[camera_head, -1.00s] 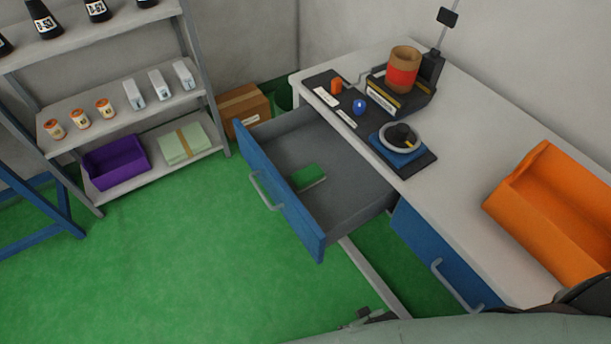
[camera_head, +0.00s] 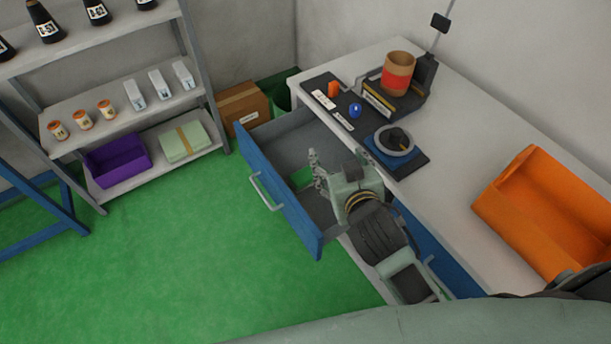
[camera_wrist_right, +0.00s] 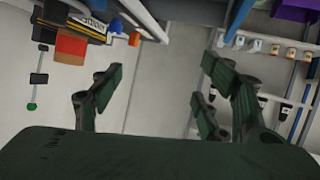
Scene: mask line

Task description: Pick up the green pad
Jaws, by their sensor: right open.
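The green pad (camera_head: 301,178) lies on the grey floor of the open blue-fronted drawer (camera_head: 266,185), and my right gripper partly hides it in the head view. My right gripper (camera_head: 318,168) is over the drawer, just right of the pad in the picture. I cannot tell its exact height above it. In the right wrist view the fingers (camera_wrist_right: 160,88) stand wide apart with nothing between them, and the pad does not show there. My left gripper is not in view.
The white desk (camera_head: 440,165) right of the drawer carries an orange bin (camera_head: 545,215), a dark round item on a blue base (camera_head: 394,148) and a brown-red cup (camera_head: 398,75). A shelf unit (camera_head: 125,100) stands at left. Green floor (camera_head: 170,260) in front is clear.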

